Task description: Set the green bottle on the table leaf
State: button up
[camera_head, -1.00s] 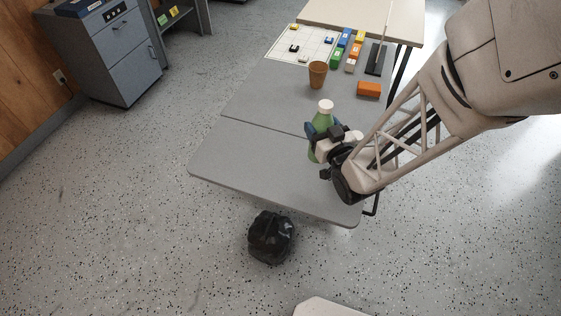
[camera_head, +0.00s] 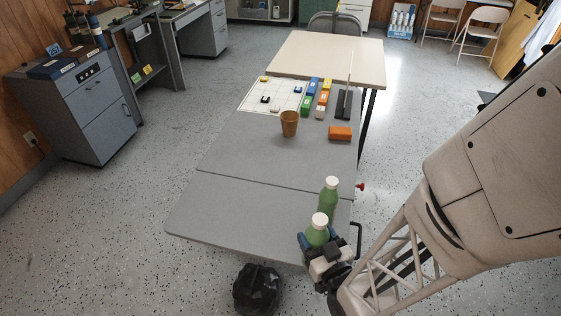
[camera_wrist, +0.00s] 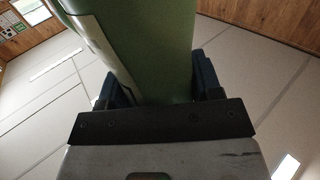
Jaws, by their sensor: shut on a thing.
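My gripper (camera_head: 320,245) is shut on a green bottle (camera_head: 317,236) with a white cap, at the front right corner of the grey table leaf (camera_head: 235,213). The bottle looks about upright. Its base is hidden by the gripper, so I cannot tell whether it touches the leaf. In the wrist view the green bottle (camera_wrist: 150,50) fills the space between the blue fingers. A second green bottle (camera_head: 328,205) with a white cap stands just behind the held one, near the leaf's right edge; its base is partly hidden.
The left and middle of the leaf are bare. Farther back on the table are a brown cup (camera_head: 289,123), an orange block (camera_head: 340,133), coloured boxes (camera_head: 308,104) and a gridded sheet (camera_head: 283,93). A black bag-like object (camera_head: 257,290) lies on the floor in front.

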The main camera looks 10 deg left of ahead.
jog(key=w+d+f+x, duration=0.1)
jog(key=x, duration=1.5)
jog(key=shift+w+d+f, duration=0.15)
jog(key=shift+d+f, duration=0.1)
jog(key=shift+d, duration=0.15)
jog(key=shift+f, duration=0.1)
jog(key=shift+f, duration=1.65)
jog(key=shift+f, duration=0.1)
jog(key=o, duration=0.9)
jog(key=shift+d, duration=0.1)
